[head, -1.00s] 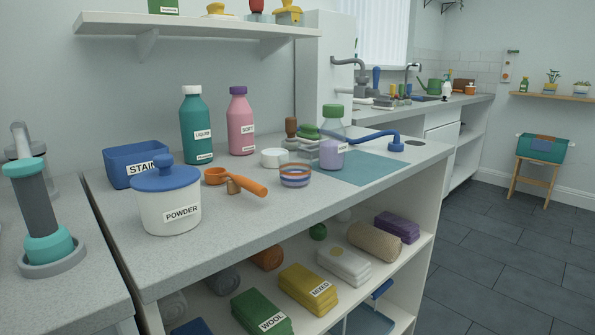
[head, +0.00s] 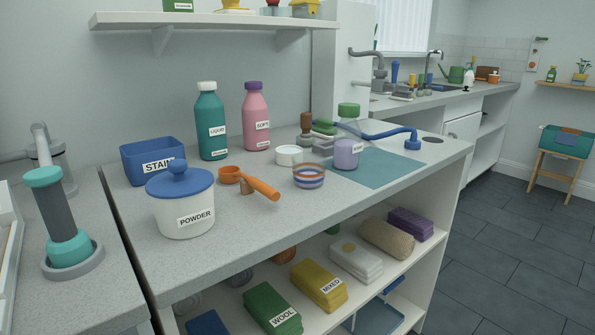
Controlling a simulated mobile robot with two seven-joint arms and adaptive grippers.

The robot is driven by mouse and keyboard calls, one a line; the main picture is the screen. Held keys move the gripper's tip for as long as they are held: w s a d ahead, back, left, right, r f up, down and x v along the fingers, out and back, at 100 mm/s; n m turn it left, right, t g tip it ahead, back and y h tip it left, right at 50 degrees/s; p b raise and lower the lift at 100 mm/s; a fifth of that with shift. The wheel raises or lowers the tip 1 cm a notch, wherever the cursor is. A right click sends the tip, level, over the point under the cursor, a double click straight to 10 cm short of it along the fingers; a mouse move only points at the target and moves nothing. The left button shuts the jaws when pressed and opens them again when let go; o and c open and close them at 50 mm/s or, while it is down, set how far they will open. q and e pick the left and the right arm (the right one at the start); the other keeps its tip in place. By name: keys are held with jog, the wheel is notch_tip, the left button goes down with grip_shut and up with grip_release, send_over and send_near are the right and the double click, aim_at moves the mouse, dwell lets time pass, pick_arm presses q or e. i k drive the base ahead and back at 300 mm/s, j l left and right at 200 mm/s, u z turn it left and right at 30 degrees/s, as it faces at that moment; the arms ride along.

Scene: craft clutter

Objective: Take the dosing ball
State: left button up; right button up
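I cannot tell for certain which item is the dosing ball. A small round white open cup (head: 289,156) stands on the speckled counter, behind a small bowl with blue and orange stripes (head: 308,177). A small green ball (head: 330,229) sits on the shelf below, partly hidden by the counter edge. Neither of my grippers shows in the head view, and nothing is seen being held.
Around the cup stand an orange scoop (head: 262,188), a powder tub (head: 184,208), a blue stain box (head: 140,170), liquid (head: 210,125) and soft (head: 256,120) bottles, and a lilac container (head: 346,154). The teal mat (head: 385,172) has bare room. Folded cloths fill the shelf.

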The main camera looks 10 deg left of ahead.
aim_at(309, 169)
jog(key=i+l+u, duration=0.2)
jog(key=l+u, duration=0.2)
jog(key=i+l+u, duration=0.2)
jog(key=l+u, duration=0.2)
jog(key=i+l+u, duration=0.15)
jog(key=l+u, duration=0.15)
jog(key=l, duration=0.75)
jog(key=l+u, duration=0.3)
jog(key=l, duration=0.75)
